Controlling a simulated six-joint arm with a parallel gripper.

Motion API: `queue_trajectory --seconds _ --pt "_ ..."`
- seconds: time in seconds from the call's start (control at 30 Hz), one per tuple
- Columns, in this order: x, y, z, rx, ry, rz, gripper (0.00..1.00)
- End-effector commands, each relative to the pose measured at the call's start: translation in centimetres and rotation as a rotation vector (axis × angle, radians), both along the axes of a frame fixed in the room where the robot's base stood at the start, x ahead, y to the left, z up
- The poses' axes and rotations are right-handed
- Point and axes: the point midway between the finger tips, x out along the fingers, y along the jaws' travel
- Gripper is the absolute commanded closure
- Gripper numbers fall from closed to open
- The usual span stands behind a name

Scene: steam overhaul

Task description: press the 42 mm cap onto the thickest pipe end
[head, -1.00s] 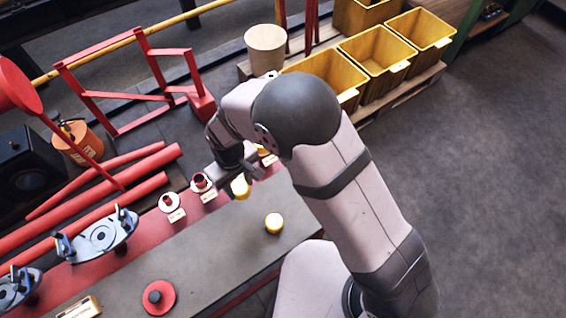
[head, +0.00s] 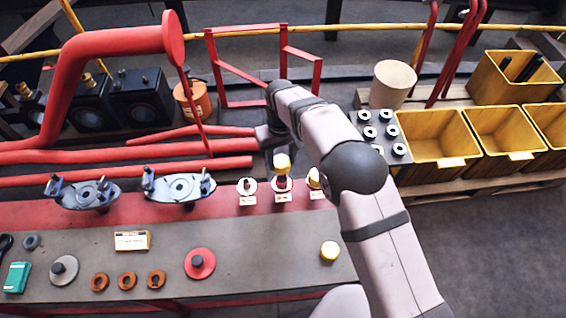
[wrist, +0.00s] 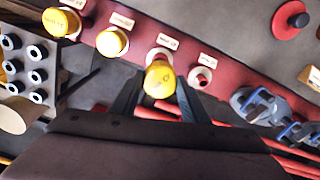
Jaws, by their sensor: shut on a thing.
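My gripper (wrist: 160,86) is shut on a yellow cap (wrist: 160,78). In the head view the held cap (head: 282,162) is upright directly above the middle visible pipe end (head: 281,184), whose dark red side shows below it. I cannot tell whether they touch. To its left stands a bare, thinner-looking pipe end (head: 247,186), also in the wrist view (wrist: 201,76). To its right a pipe end carries a yellow cap (head: 314,178). The wrist view shows two capped ends there, one nearer (wrist: 112,41) and one farther (wrist: 62,22). Labels are unreadable.
Another yellow cap (head: 330,251) lies loose on the grey bench (head: 225,232). Flanged valve parts (head: 180,187) stand left of the pipe ends. A red disc (head: 200,263) and several brown rings lie in front. Yellow bins (head: 435,140) stand at the right.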

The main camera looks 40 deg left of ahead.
Motion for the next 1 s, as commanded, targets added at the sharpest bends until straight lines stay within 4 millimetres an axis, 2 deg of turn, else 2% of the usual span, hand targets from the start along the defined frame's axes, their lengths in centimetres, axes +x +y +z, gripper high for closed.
queue_trajectory --seconds 0.37,1.0 --pt "0.0 0.0 -0.6 0.002 -0.001 0.001 0.80" --pt "0.0 -0.1 -4.5 0.002 -0.001 0.000 0.80"
